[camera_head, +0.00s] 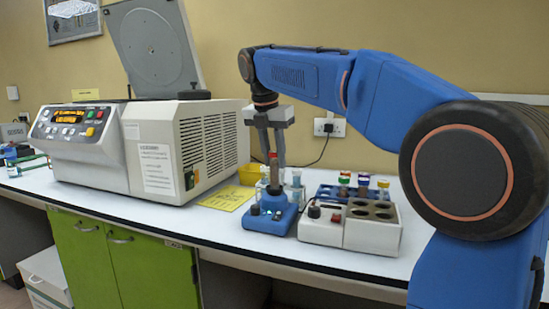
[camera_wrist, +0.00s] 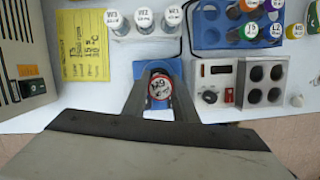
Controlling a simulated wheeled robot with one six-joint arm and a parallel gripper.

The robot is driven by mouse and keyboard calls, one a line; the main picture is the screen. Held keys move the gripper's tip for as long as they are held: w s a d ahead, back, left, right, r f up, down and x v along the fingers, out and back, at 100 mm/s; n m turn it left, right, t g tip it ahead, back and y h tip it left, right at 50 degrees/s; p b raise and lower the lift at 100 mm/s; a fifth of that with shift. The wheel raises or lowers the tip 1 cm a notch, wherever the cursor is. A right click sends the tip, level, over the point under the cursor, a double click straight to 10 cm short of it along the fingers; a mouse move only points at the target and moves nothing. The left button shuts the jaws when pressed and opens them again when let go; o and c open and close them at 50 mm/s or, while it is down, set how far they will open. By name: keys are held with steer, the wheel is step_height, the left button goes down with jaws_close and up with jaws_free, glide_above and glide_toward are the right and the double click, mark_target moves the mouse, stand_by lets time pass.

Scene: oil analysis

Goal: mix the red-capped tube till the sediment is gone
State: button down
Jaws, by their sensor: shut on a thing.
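My gripper (camera_head: 272,160) points down and is shut on the red-capped tube (camera_head: 274,178), near its top. The tube is upright and looks dark brown; whether sediment lies at its bottom is too small to tell. In the wrist view its red-rimmed cap (camera_wrist: 160,88) with a white marked top sits between my two fingers. The blue mixer (camera_head: 268,220) stands directly under the tube. The tube's lower end is at or just above the mixer's top cup; I cannot tell if they touch. The mixer also shows behind the fingers in the wrist view (camera_wrist: 143,68).
A white block with dark wells (camera_head: 370,232) stands right of the mixer. Behind it is a blue rack (camera_head: 327,190) with several colour-capped tubes. White-capped bottles (camera_wrist: 145,20) stand behind the mixer. A yellow card (camera_head: 226,198) and an open-lidded centrifuge (camera_head: 160,150) are to the left.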

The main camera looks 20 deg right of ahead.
steer(key=shift+r, duration=4.5)
